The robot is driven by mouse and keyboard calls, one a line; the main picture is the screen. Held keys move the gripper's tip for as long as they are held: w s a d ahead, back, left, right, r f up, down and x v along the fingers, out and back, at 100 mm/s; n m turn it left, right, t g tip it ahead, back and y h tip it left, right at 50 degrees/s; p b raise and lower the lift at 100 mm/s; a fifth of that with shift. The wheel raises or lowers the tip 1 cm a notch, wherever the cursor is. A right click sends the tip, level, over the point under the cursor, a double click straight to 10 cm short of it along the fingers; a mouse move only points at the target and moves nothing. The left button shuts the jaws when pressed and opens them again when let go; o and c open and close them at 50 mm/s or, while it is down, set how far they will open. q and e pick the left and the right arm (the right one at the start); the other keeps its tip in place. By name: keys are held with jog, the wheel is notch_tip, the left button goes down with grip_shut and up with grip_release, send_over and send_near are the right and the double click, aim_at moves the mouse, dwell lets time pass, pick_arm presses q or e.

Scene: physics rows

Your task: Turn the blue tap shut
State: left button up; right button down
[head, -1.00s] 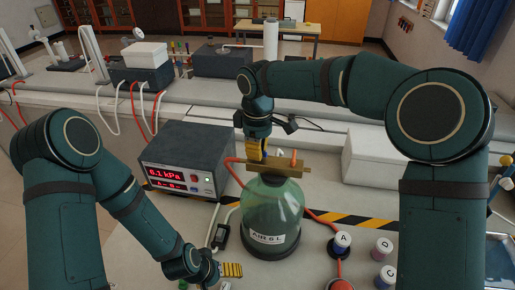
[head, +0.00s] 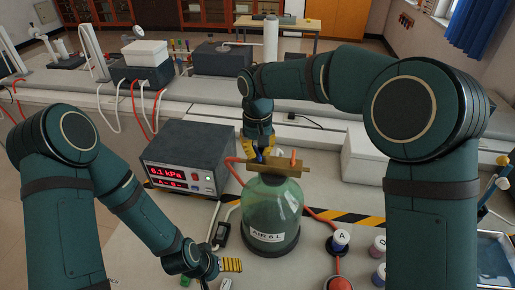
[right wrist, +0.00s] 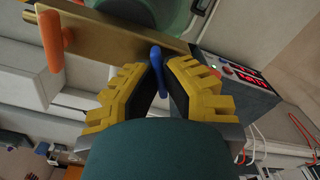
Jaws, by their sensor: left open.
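The blue tap (head: 260,158) is on a brass bar (head: 280,170) on top of the green glass bottle (head: 270,213) labelled AIR 6 L. In the right wrist view the blue tap handle (right wrist: 157,62) stands between the fingers of my right gripper (right wrist: 160,72). These fingers look apart, one on each side of the handle; contact with it is not clear. In the head view my right gripper (head: 258,149) is over the bar's left part. My left gripper (head: 231,265) is open and empty, low over the bench, left of the bottle.
An orange tap (head: 293,158) is on the same bar, to the right. A gauge box (head: 188,155) reading 6.1 kPa stands left of the bottle. Red hoses run to both sides. A white box (head: 365,160) is behind.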

aim_at(257, 151)
jog(key=m, duration=0.5)
jog(key=shift+m+p, duration=0.3)
jog(key=shift+f, duration=0.1)
dwell(0.3)
jog(key=c, duration=1.1)
grip_release()
jog(key=shift+r, duration=0.2)
notch_tip(257, 151, up, 12)
jog(key=shift+f, duration=0.1)
jog(key=shift+f, duration=0.1)
